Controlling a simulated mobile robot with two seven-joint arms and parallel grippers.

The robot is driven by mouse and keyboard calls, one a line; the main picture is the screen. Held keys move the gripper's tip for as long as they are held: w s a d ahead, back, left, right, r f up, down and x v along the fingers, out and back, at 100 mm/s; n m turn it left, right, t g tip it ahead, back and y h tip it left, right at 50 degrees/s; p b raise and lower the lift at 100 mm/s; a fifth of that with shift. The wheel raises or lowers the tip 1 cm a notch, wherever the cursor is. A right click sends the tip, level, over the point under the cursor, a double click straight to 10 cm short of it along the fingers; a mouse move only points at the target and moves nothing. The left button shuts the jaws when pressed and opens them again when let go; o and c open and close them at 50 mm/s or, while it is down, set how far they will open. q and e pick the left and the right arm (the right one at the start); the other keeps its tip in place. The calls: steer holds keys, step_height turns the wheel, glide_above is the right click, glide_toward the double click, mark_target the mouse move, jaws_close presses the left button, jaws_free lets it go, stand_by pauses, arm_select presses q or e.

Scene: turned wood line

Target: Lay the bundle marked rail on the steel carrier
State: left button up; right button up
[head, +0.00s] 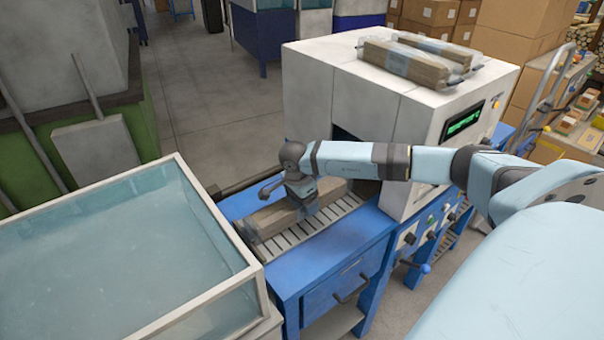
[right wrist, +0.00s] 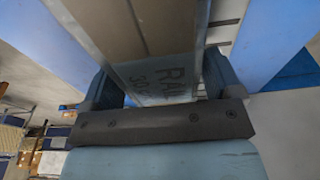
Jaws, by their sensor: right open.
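A wrapped wood bundle (head: 268,222) lies on the slatted bed (head: 304,240) of the blue stand, in front of the white machine. My left gripper is not in view. I cannot make out a steel carrier for certain.
The white machine (head: 335,100) stands close behind the bed, with two more wrapped bundles (head: 405,65) on its top. A water-filled glass tank (head: 90,250) is close to the left. Cardboard boxes (head: 520,30) are stacked at the back right. Grey floor (head: 210,110) is free behind the tank.

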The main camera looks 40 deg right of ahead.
steer(key=shift+r, duration=0.35)
steer(key=shift+a+r, duration=0.1)
steer(key=shift+r, duration=0.25)
step_height(320, 180, up, 11)
steer(key=a+b, duration=0.1)
steer(key=shift+a, duration=0.3)
steer(key=shift+w+f, duration=0.1)
